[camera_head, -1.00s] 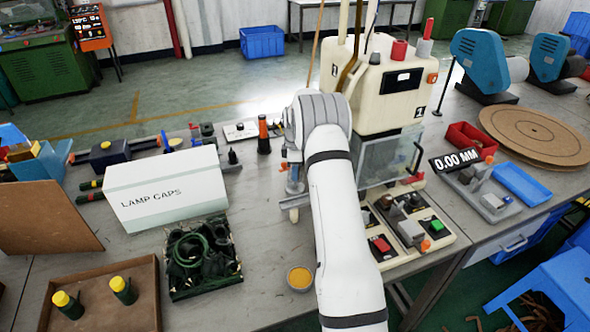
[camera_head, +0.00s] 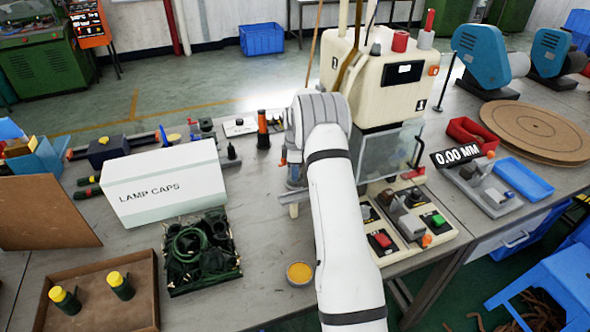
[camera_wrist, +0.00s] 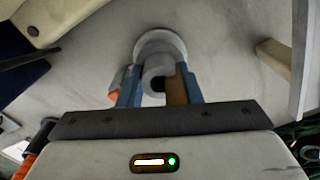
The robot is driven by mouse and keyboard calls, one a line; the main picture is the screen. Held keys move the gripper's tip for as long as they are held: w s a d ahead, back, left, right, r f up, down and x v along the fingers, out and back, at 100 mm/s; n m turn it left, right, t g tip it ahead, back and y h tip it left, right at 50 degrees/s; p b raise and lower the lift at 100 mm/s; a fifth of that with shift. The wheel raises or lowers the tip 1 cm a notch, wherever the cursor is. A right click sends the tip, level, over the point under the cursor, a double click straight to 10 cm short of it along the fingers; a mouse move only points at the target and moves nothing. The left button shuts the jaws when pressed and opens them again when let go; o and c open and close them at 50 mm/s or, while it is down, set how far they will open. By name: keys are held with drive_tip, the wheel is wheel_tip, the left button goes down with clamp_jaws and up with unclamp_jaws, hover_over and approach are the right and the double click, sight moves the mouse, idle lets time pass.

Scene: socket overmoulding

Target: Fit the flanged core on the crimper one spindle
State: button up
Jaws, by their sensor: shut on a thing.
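In the wrist view my gripper (camera_wrist: 158,84) has its blue fingers closed on a grey flanged core (camera_wrist: 158,52), a short hollow cylinder with a wide round flange at its far end. In the head view crimper one (camera_head: 378,85) is a cream machine marked 1, with a clear guard and a control panel in front. My white arm covers its left front side. My gripper is mostly hidden behind the arm there. I cannot make out the spindle, or whether the core touches it.
A white LAMP CAPS box (camera_head: 165,188) and a dark green crate (camera_head: 203,262) stand left of my arm. A small yellow-filled dish (camera_head: 300,273) lies close beside the arm. An orange-and-black bottle (camera_head: 263,130) stands behind. A pale post (camera_wrist: 300,60) shows right of my gripper.

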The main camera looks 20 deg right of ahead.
drive_tip(key=shift+f+b, duration=0.6)
drive_tip(key=shift+f, duration=0.45)
drive_tip(key=o, duration=1)
drive_tip(key=shift+r, duration=0.1)
drive_tip(key=shift+o, duration=0.2)
wheel_tip(320, 180, up, 8)
drive_tip(key=shift+f+b, duration=0.1)
drive_tip(key=shift+b, duration=0.25)
drive_tip(key=shift+f, duration=0.1)
